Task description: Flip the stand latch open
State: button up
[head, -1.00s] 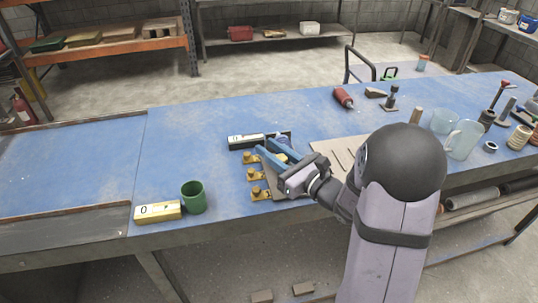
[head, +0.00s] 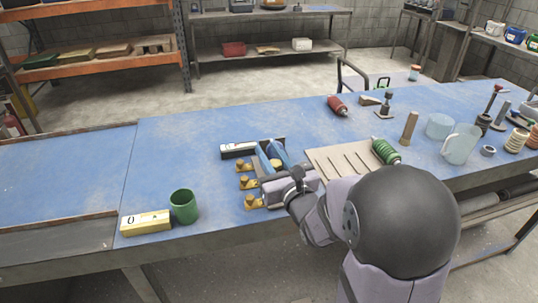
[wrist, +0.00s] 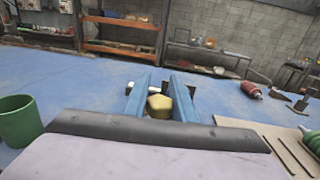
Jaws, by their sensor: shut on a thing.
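A dark stand plate (head: 283,143) lies near the front middle of the bench, mostly hidden under my gripper. My gripper (head: 270,152) reaches over it from the front right, its two blue fingers pointing away from me. In the wrist view, a rounded brass knob (wrist: 159,104) sits between the blue fingers; it also shows in the head view (head: 276,163). The gripper is shut on this knob. Several more brass knobs on small plates, one of them the near knob (head: 254,202), line the left side. Whether the held knob is the latch, I cannot tell.
A white-and-black block (head: 238,150) lies just beyond the knobs. A green mug (head: 183,207) and a yellow block (head: 146,222) stand front left. A slotted board (head: 335,160) and a green ribbed part (head: 385,151) are right.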

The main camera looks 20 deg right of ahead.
jog(key=o, duration=1)
jog(key=shift+o, duration=0.2)
notch_tip(320, 180, up, 10)
